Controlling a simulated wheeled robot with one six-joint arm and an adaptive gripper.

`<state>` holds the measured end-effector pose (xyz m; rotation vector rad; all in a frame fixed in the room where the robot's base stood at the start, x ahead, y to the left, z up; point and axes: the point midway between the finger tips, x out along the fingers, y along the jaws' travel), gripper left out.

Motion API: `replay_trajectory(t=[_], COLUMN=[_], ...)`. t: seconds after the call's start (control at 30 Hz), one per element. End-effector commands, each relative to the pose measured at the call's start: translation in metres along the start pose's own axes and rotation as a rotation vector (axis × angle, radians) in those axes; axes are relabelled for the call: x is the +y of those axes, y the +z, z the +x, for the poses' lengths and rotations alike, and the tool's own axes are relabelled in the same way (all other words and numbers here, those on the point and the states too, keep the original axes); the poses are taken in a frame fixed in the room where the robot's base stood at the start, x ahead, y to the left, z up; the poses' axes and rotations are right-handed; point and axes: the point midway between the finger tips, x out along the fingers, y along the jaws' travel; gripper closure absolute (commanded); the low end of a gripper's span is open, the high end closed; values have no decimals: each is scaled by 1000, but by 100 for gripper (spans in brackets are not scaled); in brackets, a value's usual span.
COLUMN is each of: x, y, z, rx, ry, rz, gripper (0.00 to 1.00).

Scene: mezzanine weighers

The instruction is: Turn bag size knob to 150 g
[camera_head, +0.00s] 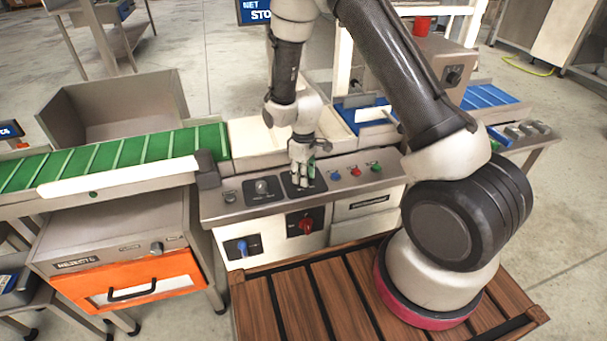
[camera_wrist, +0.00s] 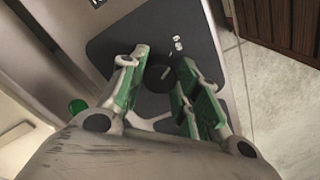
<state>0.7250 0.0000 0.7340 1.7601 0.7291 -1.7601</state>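A dark round knob (camera_wrist: 158,78) with a pale pointer line sits on a dark plate (camera_wrist: 205,38) in the wrist view. The line slants. My gripper (camera_wrist: 160,82) has its two green-padded fingers on either side of the knob, apart from each other. I see no clear grip; whether a pad touches is unclear. In the head view, my gripper (camera_head: 302,172) points down over the right-hand dark plate (camera_head: 313,190) on the console and hides its knob. The plate's scale marks and lettering are too small or hidden to read, so the setting is unclear.
Left of that plate is another knob (camera_head: 262,187). A red rotary switch (camera_head: 306,225) and blue switch (camera_head: 242,247) sit on the console front. Push buttons (camera_head: 355,172) lie to the right. A green belt (camera_head: 110,157) runs in from the left.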

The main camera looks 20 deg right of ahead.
Motion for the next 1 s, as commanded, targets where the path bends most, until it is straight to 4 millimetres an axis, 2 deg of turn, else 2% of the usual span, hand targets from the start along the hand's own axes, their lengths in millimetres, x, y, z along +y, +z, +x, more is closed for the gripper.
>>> replay_trajectory(t=[0.27, 0.47, 1.0], x=[0, 0, 0], y=[0, 0, 0], z=[0, 0, 0], rx=[0, 0, 0], ry=[0, 0, 0], rz=[18, 99, 573], gripper=[92, 92, 92])
